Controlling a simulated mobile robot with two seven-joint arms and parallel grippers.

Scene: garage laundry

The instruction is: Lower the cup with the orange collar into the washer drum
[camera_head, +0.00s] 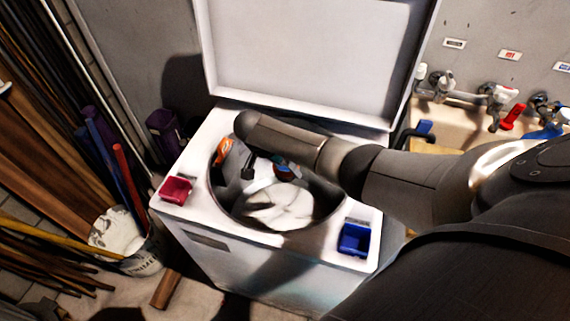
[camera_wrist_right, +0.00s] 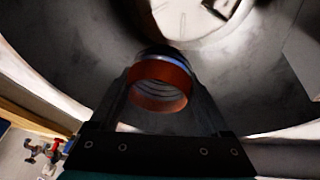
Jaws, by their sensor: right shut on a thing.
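The white washer (camera_head: 215,245) stands with its lid up, and its round drum (camera_head: 325,197) is open at the top. My right arm crosses the back of the opening, and its lower part is largely hidden. In the right wrist view, my right gripper (camera_wrist_right: 161,74) is shut on the cup with the orange collar (camera_wrist_right: 160,101), held between both fingers. The collar faces the camera and the drum's grey wall is around and behind it. How far the cup is above the drum floor cannot be told. My left gripper is not in view.
The raised lid (camera_head: 315,55) stands behind the drum. A red tray (camera_head: 176,189) and a blue tray (camera_head: 354,239) are on the washer top. An orange patch (camera_head: 222,151) shows at the drum's left. Taps (camera_head: 505,95) are at right, a bucket (camera_head: 125,240) at left.

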